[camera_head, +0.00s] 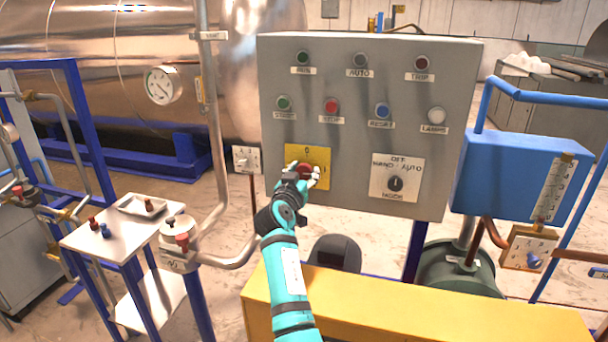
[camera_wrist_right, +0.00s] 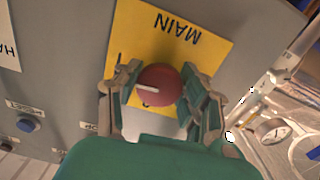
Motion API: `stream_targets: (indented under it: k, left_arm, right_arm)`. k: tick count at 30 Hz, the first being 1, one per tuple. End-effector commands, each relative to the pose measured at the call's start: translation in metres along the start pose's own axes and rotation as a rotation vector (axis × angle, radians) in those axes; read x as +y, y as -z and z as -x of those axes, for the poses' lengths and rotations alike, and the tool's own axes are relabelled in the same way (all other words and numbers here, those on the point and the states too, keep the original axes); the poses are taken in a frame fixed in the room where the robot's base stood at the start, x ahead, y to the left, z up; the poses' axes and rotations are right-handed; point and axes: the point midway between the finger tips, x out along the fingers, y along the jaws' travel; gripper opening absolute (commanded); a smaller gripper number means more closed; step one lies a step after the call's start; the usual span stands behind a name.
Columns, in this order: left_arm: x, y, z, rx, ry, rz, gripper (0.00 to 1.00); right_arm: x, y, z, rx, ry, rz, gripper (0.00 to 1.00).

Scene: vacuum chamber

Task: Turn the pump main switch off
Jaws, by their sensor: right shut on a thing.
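The pump main switch is a round dark red knob (camera_head: 303,171) on a yellow plate (camera_head: 320,157) at the lower left of the grey control panel. In the right wrist view the knob (camera_wrist_right: 158,88) has a white pointer line, roughly parallel to the word MAIN on the yellow plate (camera_wrist_right: 200,58). My right gripper (camera_head: 300,176) is shut on the knob. In the wrist view its fingers (camera_wrist_right: 157,94) sit on either side of the knob. Part of the plate's lettering is hidden behind the gripper. My left gripper is not in view.
The grey panel (camera_head: 440,70) also carries lamps, buttons and a black selector knob (camera_head: 395,183) right of the yellow plate. A small white switch box (camera_head: 247,159) is to its left. A yellow cabinet (camera_head: 420,305) stands below, and a white side table (camera_head: 110,235) is at left.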

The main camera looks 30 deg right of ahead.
Motion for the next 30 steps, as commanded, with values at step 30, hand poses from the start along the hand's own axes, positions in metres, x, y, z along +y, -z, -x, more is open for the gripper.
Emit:
stream_targets:
  k: [30]
  left_arm:
    - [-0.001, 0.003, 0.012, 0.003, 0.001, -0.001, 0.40]
  right_arm:
    - [0.002, 0.004, 0.000, 0.003, -0.001, 0.917, 0.09]
